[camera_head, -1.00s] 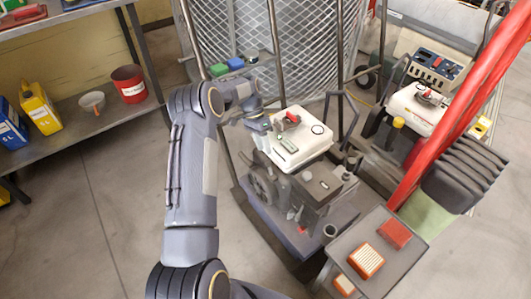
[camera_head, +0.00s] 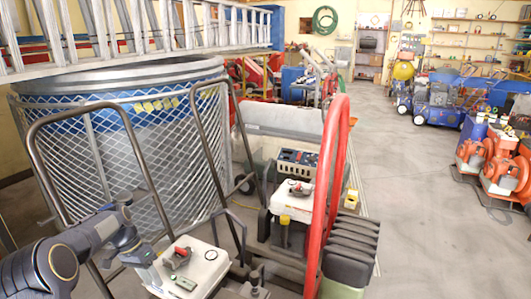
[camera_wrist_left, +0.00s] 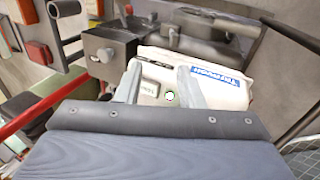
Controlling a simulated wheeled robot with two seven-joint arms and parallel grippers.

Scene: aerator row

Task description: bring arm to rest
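My left arm comes in at the lower left of the head view, with the left gripper (camera_head: 150,272) beside a white engine tank (camera_head: 208,268). The tank has a red lever (camera_head: 177,258) and a small greenish label (camera_head: 185,283) on top. In the left wrist view the two fingers (camera_wrist_left: 158,82) stand apart over the white tank (camera_wrist_left: 225,85), with nothing held between them. The green label (camera_wrist_left: 150,88) shows behind the gap. My right gripper is in neither view.
A mesh-sided drum (camera_head: 150,150) with metal bars stands close behind my left arm, under a ladder (camera_head: 150,35). A red curved handle (camera_head: 332,170) rises right of the tank. A second machine (camera_head: 294,195) stands behind. Open floor (camera_head: 430,200) lies to the right.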

